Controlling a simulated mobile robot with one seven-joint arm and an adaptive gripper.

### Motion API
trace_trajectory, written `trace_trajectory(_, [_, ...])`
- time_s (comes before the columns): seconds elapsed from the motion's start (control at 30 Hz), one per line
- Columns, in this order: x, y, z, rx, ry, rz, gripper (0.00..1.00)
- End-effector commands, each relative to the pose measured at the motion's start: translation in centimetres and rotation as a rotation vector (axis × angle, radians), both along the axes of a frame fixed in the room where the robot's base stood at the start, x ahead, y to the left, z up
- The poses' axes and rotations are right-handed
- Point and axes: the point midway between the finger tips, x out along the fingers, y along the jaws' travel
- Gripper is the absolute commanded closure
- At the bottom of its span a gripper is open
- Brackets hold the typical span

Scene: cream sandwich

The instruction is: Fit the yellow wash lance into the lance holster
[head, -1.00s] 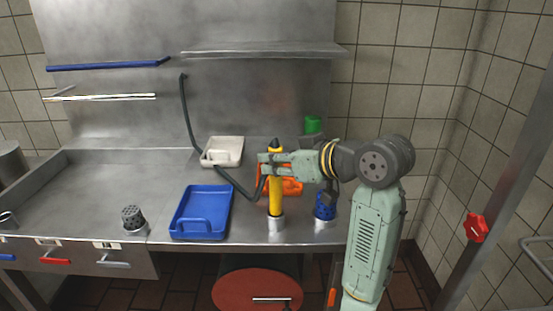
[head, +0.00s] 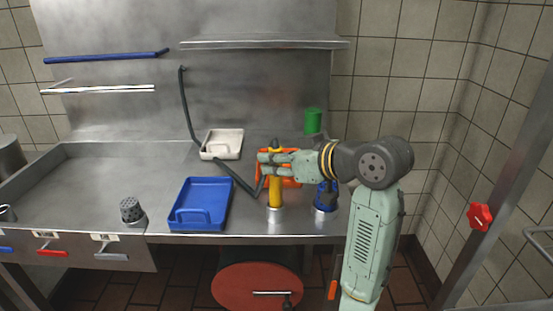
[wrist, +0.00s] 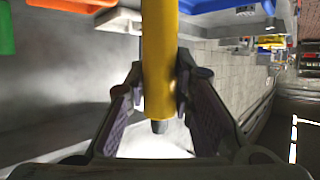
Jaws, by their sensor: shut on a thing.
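The yellow wash lance (head: 275,192) stands upright near the front edge of the steel counter. My gripper (head: 275,162) is shut on its upper part, with a short dark end showing above the fingers. The lance's lower end meets a short metal cup, the apparent lance holster (head: 275,214), and seems to be inside its rim. How deep it sits is hidden. In the wrist view, the lance (wrist: 158,65) runs between the two fingers (wrist: 155,95), its dark tip towards the bottom of the picture.
A blue tray (head: 188,217) lies left of the holster, a white tray (head: 209,152) behind. A blue item (head: 324,194) stands in a cup to the right. An orange item (head: 293,183) is behind the lance. A dark hose (head: 187,118) hangs down to the counter. A perforated cup (head: 131,208) is farther left.

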Motion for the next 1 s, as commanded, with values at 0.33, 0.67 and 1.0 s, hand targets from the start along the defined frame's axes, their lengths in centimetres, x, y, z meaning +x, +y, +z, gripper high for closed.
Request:
trace_trajectory(0.33, [0.0, 0.0, -0.9, 0.001, -0.001, 0.000, 1.00])
trace_trajectory(0.67, [0.0, 0.0, -1.3, 0.000, -0.001, 0.000, 0.71])
trace_trajectory(1.0, [0.0, 0.0, -1.3, 0.000, 0.000, 0.000, 0.55])
